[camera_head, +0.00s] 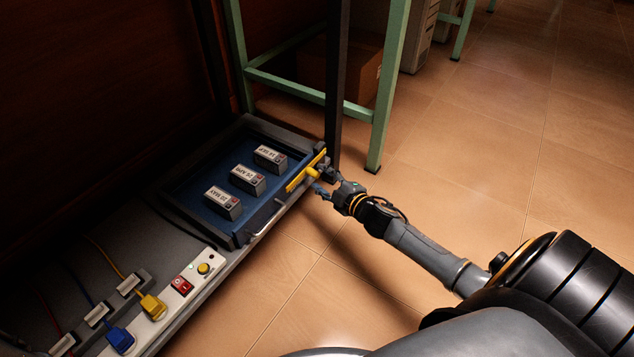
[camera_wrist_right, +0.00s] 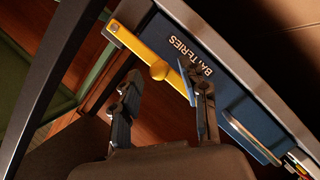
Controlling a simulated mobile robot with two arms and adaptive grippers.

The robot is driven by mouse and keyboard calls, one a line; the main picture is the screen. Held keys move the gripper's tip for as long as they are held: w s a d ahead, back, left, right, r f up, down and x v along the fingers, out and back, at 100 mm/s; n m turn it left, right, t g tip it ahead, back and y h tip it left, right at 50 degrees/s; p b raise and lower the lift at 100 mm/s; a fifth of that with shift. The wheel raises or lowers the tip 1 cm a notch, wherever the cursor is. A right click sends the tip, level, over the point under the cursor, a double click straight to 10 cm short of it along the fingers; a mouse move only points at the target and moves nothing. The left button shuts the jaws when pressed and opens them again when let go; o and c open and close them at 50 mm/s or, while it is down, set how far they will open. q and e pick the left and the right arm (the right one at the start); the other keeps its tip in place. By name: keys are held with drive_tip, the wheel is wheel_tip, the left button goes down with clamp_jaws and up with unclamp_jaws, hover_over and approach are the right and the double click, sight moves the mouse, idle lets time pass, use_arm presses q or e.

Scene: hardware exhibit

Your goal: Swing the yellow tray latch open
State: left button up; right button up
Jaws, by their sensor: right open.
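The yellow latch (camera_head: 306,173) is a flat bar with a round knob on the front edge of the blue battery tray (camera_head: 190,184). In the right wrist view the latch (camera_wrist_right: 150,56) lies across the tray front beside the word BATTERIES. My right gripper (camera_head: 327,184) is at the latch, its fingers spread. In the wrist view the open fingers (camera_wrist_right: 160,95) are on either side below the knob, with the right finger close to the bar's end. I cannot tell whether it touches. My left gripper is not in view.
Several labelled battery blocks (camera_head: 247,179) sit in the tray. A panel with a red switch (camera_head: 185,286) and yellow and blue plugs (camera_head: 152,306) is at lower left. A dark post (camera_head: 336,90) and green frame leg (camera_head: 386,100) stand behind the gripper. Tiled floor at right is clear.

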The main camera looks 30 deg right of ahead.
sight(313, 172)
drive_tip(key=shift+b+x, duration=0.5)
drive_tip(key=shift+x, duration=0.9)
clamp_jaws()
